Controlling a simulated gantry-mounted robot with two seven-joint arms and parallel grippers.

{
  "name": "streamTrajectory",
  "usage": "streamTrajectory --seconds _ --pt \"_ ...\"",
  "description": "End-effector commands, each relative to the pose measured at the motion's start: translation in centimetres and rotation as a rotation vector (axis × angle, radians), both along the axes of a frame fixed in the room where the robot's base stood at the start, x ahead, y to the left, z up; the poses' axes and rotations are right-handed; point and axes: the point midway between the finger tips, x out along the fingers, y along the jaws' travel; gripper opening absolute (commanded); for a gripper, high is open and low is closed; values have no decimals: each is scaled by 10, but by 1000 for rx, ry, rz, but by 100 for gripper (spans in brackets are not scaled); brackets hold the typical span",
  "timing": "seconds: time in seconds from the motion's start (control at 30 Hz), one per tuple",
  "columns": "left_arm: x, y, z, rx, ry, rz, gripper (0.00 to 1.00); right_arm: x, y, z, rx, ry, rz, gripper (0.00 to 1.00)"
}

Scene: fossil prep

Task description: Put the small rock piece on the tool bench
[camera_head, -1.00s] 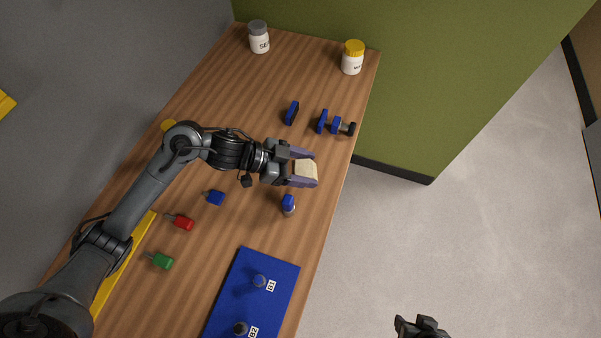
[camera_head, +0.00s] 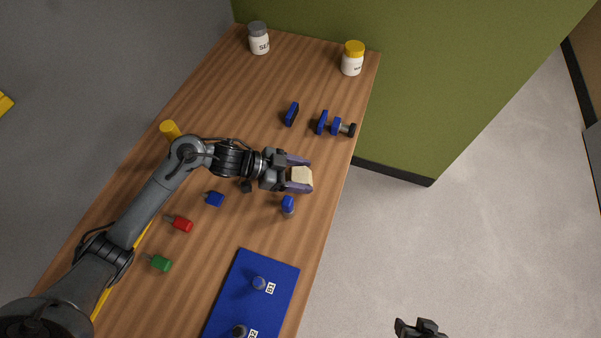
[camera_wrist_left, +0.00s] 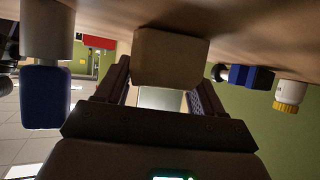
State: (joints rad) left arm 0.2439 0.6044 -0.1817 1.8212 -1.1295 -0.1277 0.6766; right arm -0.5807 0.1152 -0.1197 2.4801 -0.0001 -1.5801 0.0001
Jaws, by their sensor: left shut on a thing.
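The small rock piece (camera_head: 302,174) is a pale tan block between the fingertips of my left gripper (camera_head: 300,173). It also shows in the left wrist view (camera_wrist_left: 170,57), between the two dark fingers. My left gripper is shut on it over the wooden tool bench (camera_head: 215,100), near the bench's right edge. In the left wrist view the block is close to the bench surface; I cannot tell whether it touches. My right gripper (camera_head: 420,328) shows only partly at the bottom edge, away from the bench, and its jaws are unclear.
A blue-capped item (camera_head: 288,205) stands just below the left gripper. Blue tool parts (camera_head: 322,122) lie above it. Blue, red (camera_head: 181,224) and green (camera_head: 160,263) handled tools lie left. A blue mat (camera_head: 270,265) is lower down; two jars stand at the far end. The far-left bench is clear.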

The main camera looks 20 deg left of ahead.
Motion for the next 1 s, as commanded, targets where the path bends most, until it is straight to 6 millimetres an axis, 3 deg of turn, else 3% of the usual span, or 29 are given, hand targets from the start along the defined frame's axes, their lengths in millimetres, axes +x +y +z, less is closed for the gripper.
streamTrajectory --seconds 0.07,0.1,0.27,0.63,1.0 --pt "0 0 -2 -1 0 0 23 0 0 -1 1 0 -1 45" --pt "0 0 -3 0 1 0 71 0 0 -1 1 0 -1 45" --pt "0 0 -3 0 1 0 94 0 0 -1 1 0 -1 45" --pt "0 0 2 0 -1 0 94 0 -1 0 -6 0 4 45" --pt "-22 44 27 4 1 0 94 0 -2 3 -9 0 6 45"
